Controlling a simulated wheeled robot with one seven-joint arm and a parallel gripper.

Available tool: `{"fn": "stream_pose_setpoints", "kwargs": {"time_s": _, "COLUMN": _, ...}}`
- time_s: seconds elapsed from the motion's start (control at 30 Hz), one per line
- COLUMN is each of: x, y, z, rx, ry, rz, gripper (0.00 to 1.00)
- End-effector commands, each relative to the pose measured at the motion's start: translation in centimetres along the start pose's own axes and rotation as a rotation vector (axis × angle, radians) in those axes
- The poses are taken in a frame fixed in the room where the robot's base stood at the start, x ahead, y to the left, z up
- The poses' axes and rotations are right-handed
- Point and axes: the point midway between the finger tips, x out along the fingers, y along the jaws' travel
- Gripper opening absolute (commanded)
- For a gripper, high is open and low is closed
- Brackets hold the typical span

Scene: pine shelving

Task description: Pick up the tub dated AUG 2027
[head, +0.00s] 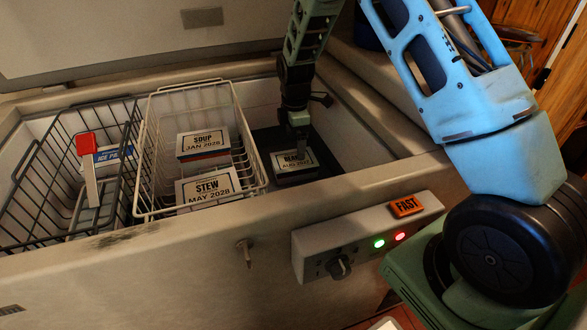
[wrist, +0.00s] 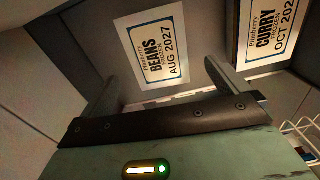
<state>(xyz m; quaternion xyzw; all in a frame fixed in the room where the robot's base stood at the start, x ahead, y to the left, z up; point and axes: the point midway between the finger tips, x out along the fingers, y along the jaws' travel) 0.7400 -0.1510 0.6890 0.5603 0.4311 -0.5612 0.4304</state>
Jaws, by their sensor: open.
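The tub labelled BEANS, AUG 2027 (head: 297,168) sits low in the right part of the chest freezer. In the wrist view its white label (wrist: 155,52) is readable and lies between and ahead of my fingers. In the wrist view my gripper (wrist: 162,72) is open, with one finger on each side of the label.
A CURRY tub (wrist: 270,28) marked OCT lies beside the right finger. A white wire basket (head: 148,212) holds SOUP (head: 203,142) and STEW (head: 207,187) tubs. A dark basket (head: 36,170) stands left. The freezer's front rim (head: 330,190) is near my arm.

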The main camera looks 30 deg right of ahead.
Motion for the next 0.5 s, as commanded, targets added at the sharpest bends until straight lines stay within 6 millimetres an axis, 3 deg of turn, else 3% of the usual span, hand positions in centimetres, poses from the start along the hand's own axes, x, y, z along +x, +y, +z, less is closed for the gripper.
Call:
{"fn": "stream_pose_setpoints", "kwargs": {"time_s": 0.1, "x": 2.1, "y": 0.0, "z": 0.0, "rx": 0.000, "ry": -0.001, "rz": -0.001, "gripper": 1.00}}
{"fn": "stream_pose_setpoints", "kwargs": {"time_s": 0.37, "x": 4.0, "y": 0.1, "z": 0.0, "rx": 0.001, "ry": 0.000, "rz": 0.001, "gripper": 1.00}}
{"fn": "stream_pose_setpoints", "kwargs": {"time_s": 0.5, "x": 6.1, "y": 0.3, "z": -0.2, "rx": 0.000, "ry": -0.001, "rz": -0.001, "gripper": 1.00}}
